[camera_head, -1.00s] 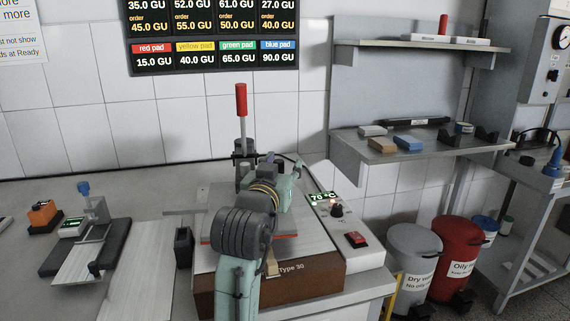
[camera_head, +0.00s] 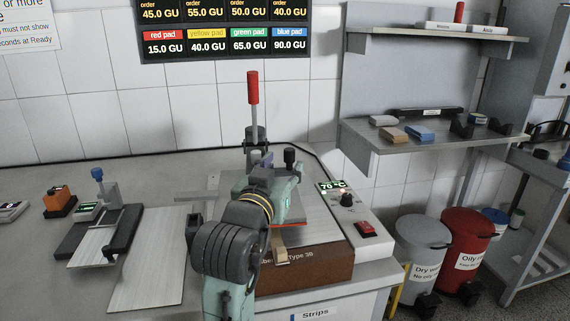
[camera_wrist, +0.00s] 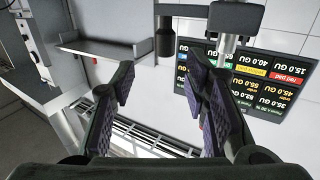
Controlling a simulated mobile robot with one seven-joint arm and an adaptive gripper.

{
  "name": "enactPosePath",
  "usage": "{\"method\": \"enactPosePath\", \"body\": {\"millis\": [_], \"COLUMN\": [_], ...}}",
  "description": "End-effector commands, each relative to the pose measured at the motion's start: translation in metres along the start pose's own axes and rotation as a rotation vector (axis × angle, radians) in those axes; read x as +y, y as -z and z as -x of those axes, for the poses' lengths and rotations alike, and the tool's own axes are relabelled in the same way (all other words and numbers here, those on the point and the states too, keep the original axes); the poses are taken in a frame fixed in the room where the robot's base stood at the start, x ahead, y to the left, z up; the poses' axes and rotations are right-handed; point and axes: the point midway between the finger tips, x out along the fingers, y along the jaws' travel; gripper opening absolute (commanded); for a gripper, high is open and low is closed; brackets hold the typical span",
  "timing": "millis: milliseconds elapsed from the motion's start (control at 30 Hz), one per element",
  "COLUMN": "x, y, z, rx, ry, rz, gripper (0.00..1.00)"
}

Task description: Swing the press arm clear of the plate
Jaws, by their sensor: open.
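The press stands at the centre in the head view, with a red-handled lever (camera_head: 253,88) upright at its back. Its grey plate (camera_head: 318,225) is on a brown-fronted base (camera_head: 325,268); my arm covers much of the plate and hides the press arm's exact position. My gripper (camera_wrist: 160,88) is open in the wrist view, with purple-padded fingers wide apart and nothing between them. A dark cylinder (camera_wrist: 165,36) and a pale post (camera_wrist: 228,42) show beyond the fingers; I cannot tell whether they belong to the press. Contact is not visible.
A heater display and knob unit (camera_head: 345,200) adjoins the press on the right. A small device with a pale tray (camera_head: 95,245) and a pale board (camera_head: 148,260) lie left. Shelves (camera_head: 430,140) and bins (camera_head: 462,245) stand right. The back left counter is clear.

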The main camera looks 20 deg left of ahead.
Motion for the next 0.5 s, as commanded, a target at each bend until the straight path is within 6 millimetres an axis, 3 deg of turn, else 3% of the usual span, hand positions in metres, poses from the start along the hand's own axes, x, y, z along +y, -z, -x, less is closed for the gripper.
{"method": "enactPosePath", "body": {"millis": [500], "x": [-0.002], "y": [0.000], "z": [0.027], "rx": [-0.001], "ry": [0.000], "rz": [0.000], "gripper": [0.41]}}
